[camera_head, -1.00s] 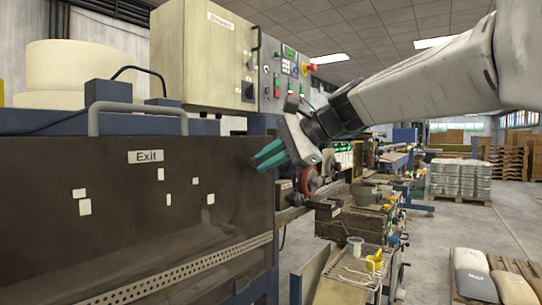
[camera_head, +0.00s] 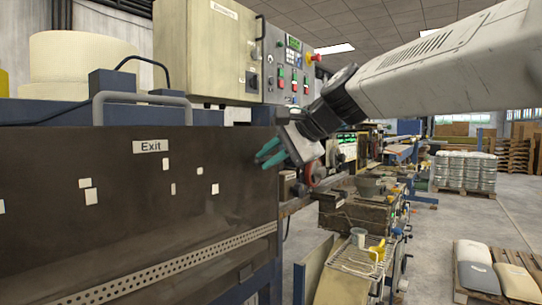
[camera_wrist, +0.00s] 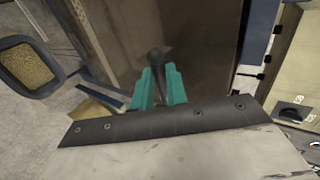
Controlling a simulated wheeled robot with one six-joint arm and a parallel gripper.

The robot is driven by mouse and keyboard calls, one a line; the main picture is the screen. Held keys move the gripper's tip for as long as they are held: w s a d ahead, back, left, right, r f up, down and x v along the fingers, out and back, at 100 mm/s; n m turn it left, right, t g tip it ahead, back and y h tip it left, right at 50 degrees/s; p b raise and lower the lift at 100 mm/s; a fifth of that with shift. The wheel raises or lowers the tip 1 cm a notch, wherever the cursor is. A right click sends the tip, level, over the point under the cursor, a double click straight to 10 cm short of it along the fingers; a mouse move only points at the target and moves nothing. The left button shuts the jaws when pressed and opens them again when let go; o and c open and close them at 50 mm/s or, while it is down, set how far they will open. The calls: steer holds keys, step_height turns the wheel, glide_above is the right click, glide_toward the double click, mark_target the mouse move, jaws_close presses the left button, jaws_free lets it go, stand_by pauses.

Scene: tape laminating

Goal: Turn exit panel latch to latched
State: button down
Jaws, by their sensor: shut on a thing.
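The dark panel (camera_head: 90,180) with the Exit label (camera_head: 150,146) stands upright at the left of the head view. My gripper (camera_head: 266,156) is at the panel's right edge, with its teal fingers pointing left at it. In the wrist view my gripper (camera_wrist: 161,72) has its fingers close together around a small dark rounded knob, the exit panel latch (camera_wrist: 155,56), in front of the brown panel face. The fingers hide the lower part of the latch. In the head view the latch is hidden, so its angle is hard to tell.
A grey handle (camera_head: 140,97) is on the panel's top edge. A control box (camera_head: 288,75) with buttons is above my gripper. A machine line with a wire tray (camera_head: 358,262) extends behind. Sacks on a pallet (camera_head: 480,270) lie at lower right, with open floor (camera_head: 430,235) between.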

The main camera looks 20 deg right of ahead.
steer(key=c, duration=1.4)
jaws_free()
steer(key=v, duration=0.7)
steer(key=shift+s+d+r, duration=0.2)
steer(key=shift+d, duration=0.05)
